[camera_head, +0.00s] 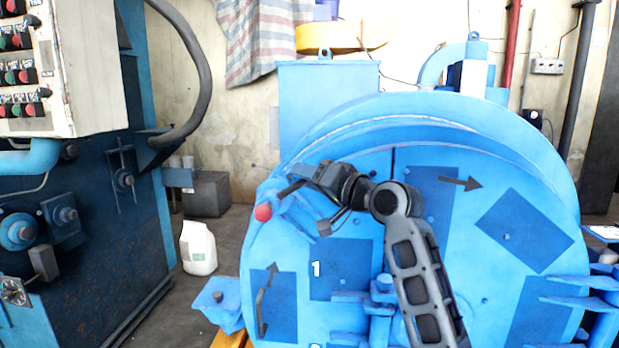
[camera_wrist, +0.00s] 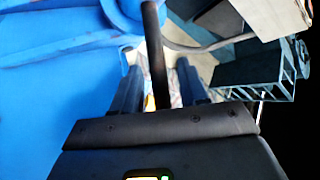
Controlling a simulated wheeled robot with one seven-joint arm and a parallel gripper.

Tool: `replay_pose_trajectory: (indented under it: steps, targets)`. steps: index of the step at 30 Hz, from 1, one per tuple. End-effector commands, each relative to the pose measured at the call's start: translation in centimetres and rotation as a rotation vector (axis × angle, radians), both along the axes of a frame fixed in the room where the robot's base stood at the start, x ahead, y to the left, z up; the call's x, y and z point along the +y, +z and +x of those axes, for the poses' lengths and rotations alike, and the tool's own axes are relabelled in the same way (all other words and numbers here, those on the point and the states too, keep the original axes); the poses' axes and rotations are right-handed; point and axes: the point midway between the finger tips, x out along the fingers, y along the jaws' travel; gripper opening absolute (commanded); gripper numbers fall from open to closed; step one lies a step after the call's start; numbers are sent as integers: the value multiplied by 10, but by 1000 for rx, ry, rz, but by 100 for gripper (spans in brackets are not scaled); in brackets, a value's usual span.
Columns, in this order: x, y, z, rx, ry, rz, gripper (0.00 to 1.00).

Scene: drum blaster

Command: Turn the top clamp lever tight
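The top clamp lever ends in a red ball knob (camera_head: 263,212) at the upper left rim of the blue drum door in the head view. Blue clamp parts sit just right of the knob. My gripper (camera_head: 287,190) is at this clamp, just above and right of the knob. In the wrist view a dark rod (camera_wrist: 156,50), seemingly the lever's, runs down between the two fingers of my gripper (camera_wrist: 157,85). The fingers stand apart, with a gap visible on the rod's right. Contact with the rod cannot be made out. The knob does not show in the wrist view.
A control cabinet (camera_head: 80,215) stands at the left. A white jug (camera_head: 198,248) stands on the floor between them. Open floor shows around the jug.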

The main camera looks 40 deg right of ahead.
Motion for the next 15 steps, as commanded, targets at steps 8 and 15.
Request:
replay_pose_trajectory:
  steps: [8,15]
  targets:
    - [0,0,0,0,0,0,17]
    - [0,0,0,0,0,0,0]
